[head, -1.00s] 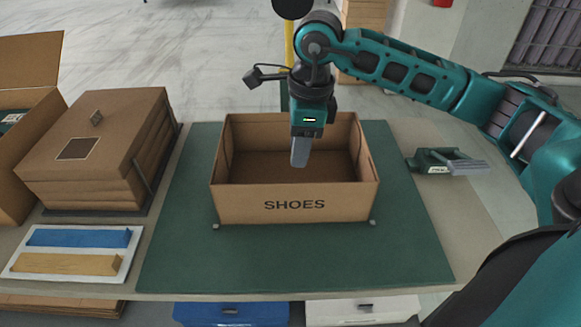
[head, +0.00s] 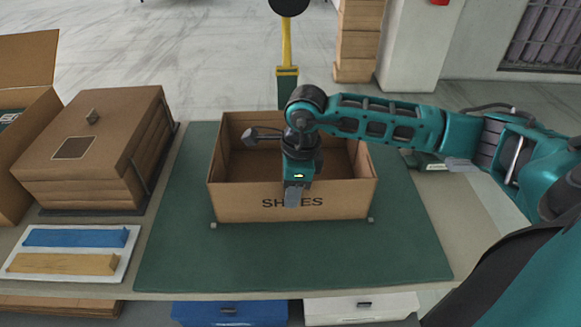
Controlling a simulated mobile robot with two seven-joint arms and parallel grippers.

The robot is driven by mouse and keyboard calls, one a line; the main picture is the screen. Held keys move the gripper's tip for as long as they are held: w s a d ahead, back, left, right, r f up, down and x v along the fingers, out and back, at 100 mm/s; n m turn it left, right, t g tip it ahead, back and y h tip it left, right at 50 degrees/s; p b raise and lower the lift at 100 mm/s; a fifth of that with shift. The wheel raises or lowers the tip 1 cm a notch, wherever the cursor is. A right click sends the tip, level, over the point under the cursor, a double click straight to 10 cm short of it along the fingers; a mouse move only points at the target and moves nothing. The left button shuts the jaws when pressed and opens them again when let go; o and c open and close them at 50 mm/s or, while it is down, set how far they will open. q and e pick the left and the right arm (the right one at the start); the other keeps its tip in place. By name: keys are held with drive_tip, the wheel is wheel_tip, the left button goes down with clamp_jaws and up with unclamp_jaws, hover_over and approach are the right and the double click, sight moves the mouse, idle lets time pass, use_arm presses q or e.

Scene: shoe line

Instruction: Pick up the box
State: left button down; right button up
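An open-topped brown cardboard box (head: 235,204) marked SHOES stands upright on the green mat (head: 190,254). The part of its inside that shows is empty. My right gripper (head: 293,197) points down at the box's front wall and covers the middle letters of the label. A grey finger shows in front of that wall. I see the fingers nearly edge-on, so their opening is hidden, and I cannot tell whether they touch the wall. My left gripper is not in view.
A stack of flat brown cardboard (head: 80,185) and an open carton (head: 28,60) stand at the left. A white tray (head: 128,243) holds a blue and a yellow bar. A green and grey tool (head: 428,161) lies at the right, partly behind my arm. The mat's front is clear.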

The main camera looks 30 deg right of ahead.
clamp_jaws()
idle(1.4)
